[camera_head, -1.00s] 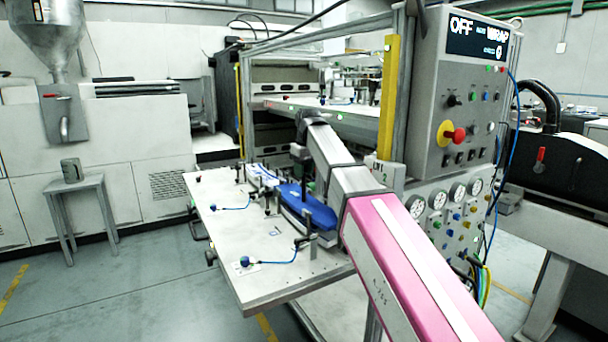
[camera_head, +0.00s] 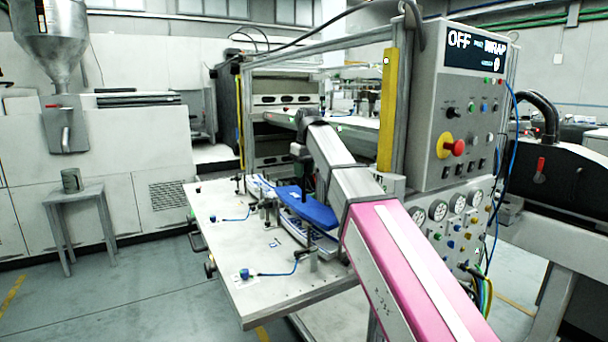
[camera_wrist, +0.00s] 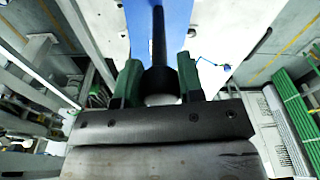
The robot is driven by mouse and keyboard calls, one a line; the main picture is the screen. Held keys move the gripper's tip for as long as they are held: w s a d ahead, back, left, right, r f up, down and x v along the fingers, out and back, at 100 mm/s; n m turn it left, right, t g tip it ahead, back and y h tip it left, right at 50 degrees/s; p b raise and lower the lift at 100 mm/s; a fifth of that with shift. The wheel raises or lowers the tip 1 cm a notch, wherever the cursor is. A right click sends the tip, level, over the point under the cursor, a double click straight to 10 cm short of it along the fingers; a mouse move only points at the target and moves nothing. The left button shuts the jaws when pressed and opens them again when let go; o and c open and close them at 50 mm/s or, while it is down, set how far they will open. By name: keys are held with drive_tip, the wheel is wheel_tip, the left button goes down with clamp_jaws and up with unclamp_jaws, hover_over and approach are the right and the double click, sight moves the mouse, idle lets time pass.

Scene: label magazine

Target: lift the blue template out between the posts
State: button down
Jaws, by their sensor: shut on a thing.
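The blue template (camera_head: 312,210) is a long, flat blue plate above the tabletop, with a pale stack (camera_head: 300,229) showing below it. My gripper (camera_head: 301,162) is above the template, partly hidden by my arm. In the wrist view, my gripper's green fingers (camera_wrist: 160,82) are shut on the dark upright handle (camera_wrist: 158,42) of the template. The blue surface (camera_wrist: 176,22) shows behind the handle. Short posts stand around the template, one near its front end (camera_head: 313,262). The template's far end and right side are partly hidden.
The pale table (camera_head: 225,250) carries small clamps and blue-knobbed cables (camera_head: 245,274). A grey control cabinet (camera_head: 470,110) and a yellow upright (camera_head: 388,110) stand at the right.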

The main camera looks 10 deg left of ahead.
drive_tip(key=shift+r, duration=2.55)
drive_tip(key=shift+s, duration=0.1)
